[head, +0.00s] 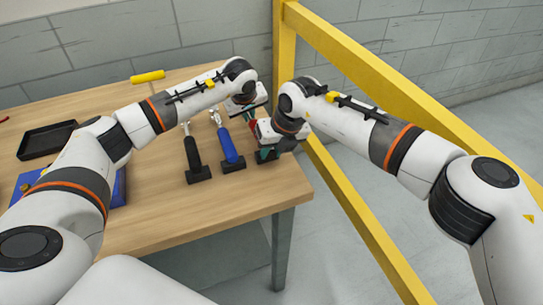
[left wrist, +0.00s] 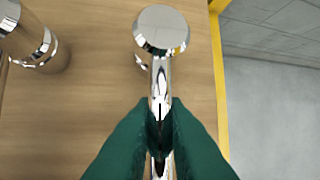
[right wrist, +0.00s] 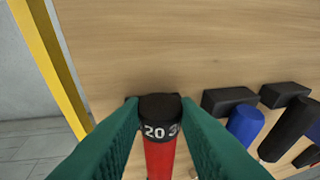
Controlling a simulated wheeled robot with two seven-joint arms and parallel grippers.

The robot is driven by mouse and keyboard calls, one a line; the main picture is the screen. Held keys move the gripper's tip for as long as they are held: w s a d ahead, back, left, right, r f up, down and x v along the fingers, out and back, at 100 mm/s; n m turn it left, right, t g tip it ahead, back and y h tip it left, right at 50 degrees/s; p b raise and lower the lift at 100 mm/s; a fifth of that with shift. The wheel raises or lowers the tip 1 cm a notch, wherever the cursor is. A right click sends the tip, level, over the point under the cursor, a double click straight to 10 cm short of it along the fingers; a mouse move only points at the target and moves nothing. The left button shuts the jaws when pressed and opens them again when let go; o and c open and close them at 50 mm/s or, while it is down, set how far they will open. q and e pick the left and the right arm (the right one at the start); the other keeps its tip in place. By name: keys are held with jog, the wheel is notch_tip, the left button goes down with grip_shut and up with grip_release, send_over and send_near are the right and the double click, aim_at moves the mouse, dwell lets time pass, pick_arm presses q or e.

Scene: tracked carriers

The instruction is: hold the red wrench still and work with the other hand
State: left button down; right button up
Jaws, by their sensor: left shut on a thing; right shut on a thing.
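The red wrench lies near the right end of the table, mostly hidden by my grippers in the head view, where a bit of red (head: 253,125) shows. My left gripper (left wrist: 160,112) is shut on a chrome shaft with a round head (left wrist: 160,30), which appears to be the red wrench's far end. My right gripper (right wrist: 160,108) is shut around the near end of the red wrench (right wrist: 159,157), at its black cap with white numbers. In the head view the left gripper (head: 248,115) is just beyond the right gripper (head: 265,153).
A blue-handled wrench (head: 227,146) and a black-handled wrench (head: 194,155) lie to the left, each with a black block at the near end. A black tray (head: 47,140), a blue mat (head: 119,189) and a yellow cylinder (head: 148,76) are farther left. A yellow rail (head: 350,45) runs beyond the table's right edge.

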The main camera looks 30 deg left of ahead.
jog(key=shift+s+a+t+h, duration=0.1)
jog(key=shift+s+t+h, duration=0.05)
jog(key=shift+t+h, duration=0.75)
jog(key=o, duration=0.6)
jog(key=shift+v, duration=2.5)
jog(key=shift+w+a+f+g+y, duration=0.1)
jog(key=shift+w+f+g+y, duration=0.2)
jog(key=shift+f+g+y, duration=0.45)
jog(key=shift+w+a+f+g+y, duration=0.1)
jog(key=shift+w+f+g+y, duration=0.3)
jog(key=shift+f, duration=0.5)
jog(key=shift+w+f+g+y, duration=0.2)
jog(key=shift+f+g+y, duration=0.25)
jog(key=shift+f+g, duration=0.3)
jog(key=shift+f, duration=0.1)
